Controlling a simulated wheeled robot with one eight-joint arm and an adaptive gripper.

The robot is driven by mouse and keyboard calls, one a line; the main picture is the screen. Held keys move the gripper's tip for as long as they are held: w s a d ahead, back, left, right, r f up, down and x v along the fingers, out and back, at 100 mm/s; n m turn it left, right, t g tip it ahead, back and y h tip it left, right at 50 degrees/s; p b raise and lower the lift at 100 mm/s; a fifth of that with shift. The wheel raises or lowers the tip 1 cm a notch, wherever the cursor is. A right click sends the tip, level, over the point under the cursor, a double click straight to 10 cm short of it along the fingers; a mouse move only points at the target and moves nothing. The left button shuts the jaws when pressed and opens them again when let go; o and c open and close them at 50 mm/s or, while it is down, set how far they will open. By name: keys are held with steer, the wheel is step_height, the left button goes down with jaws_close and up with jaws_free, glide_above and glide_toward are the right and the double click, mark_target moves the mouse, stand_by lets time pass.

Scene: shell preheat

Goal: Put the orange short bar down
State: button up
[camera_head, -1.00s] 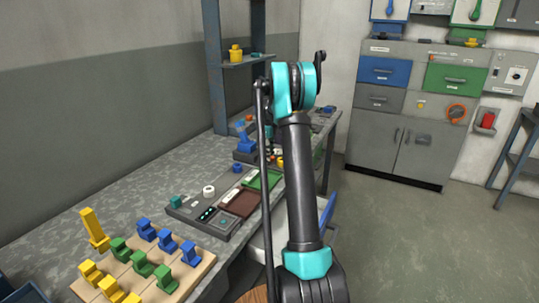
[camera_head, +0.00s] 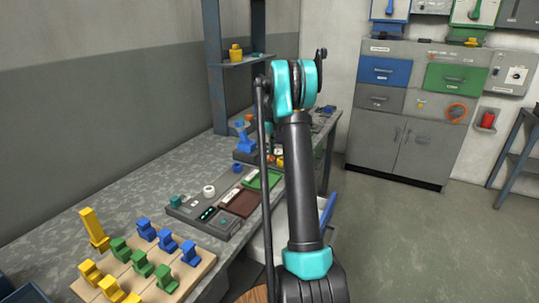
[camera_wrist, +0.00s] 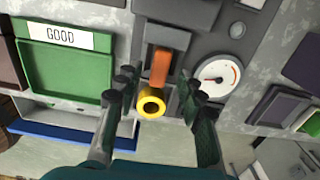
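In the wrist view the orange short bar (camera_wrist: 160,68) sits at a dark slot in a grey device (camera_wrist: 184,13). A yellow ring-shaped end (camera_wrist: 151,104) shows just below it; I cannot tell whether the two are one piece. My gripper (camera_wrist: 158,85) has its dark fingers spread on either side of the bar and ring, with visible gaps, so it looks open. In the head view my arm hides the gripper, and I cannot clearly pick out the bar there.
A green tray marked GOOD (camera_wrist: 65,75) lies left of the fingers in the wrist view. A round white gauge (camera_wrist: 218,77) is close on the right. In the head view, a wooden board (camera_head: 205,266) with several coloured blocks stands at the front left of the bench (camera_head: 150,190).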

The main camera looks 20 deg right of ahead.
step_height(320, 180, up, 10)
steer(key=s+a+n+t, duration=0.1)
steer(key=s+a+n, duration=0.55)
steer(key=s, duration=0.35)
steer(key=s+a+f+n+t, duration=0.1)
steer(key=s+f+n, duration=0.4)
steer(key=s, duration=0.6)
steer(key=s+a+f+n+t, duration=0.1)
steer(key=s+a+f+n, duration=0.3)
steer(key=s+n, duration=0.4)
steer(key=s+a+f+n+t, duration=0.1)
steer(key=s+a+f+n, duration=0.2)
steer(key=s, duration=1.2)
step_height(320, 180, down, 3)
steer(key=n, duration=0.4)
steer(key=shift+a, duration=0.2)
steer(key=shift+s+f+n, duration=0.1)
steer(key=shift+n, duration=0.15)
